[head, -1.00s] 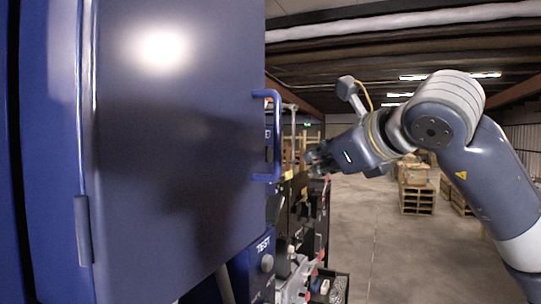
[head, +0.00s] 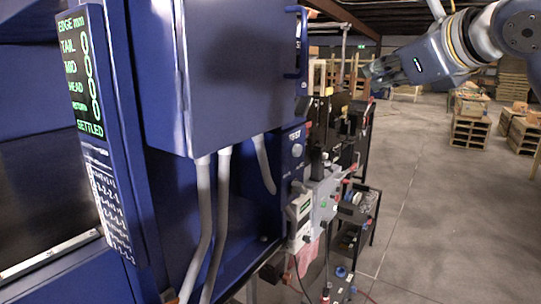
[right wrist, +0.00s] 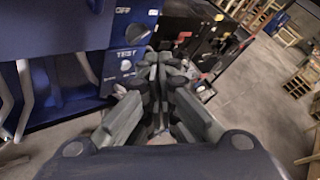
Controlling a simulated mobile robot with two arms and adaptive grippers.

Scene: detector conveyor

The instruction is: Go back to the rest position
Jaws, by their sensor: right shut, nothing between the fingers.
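My right gripper (head: 380,72) is raised at the upper right of the head view, to the right of the blue cabinet's door handle (head: 298,42) and apart from it. Its fingers also show in the middle of the right wrist view (right wrist: 160,75), shut with nothing between them. The blue cabinet door (head: 235,70) looks closed from here. My left gripper is not in the head view.
A display panel (head: 82,80) reads "SETTLED" at left. A blue box marked TEST (head: 293,150) and grey conduits (head: 222,200) are below the cabinet. A black rack (head: 365,215) stands beyond. Pallets (head: 468,130) stand on the open floor at right.

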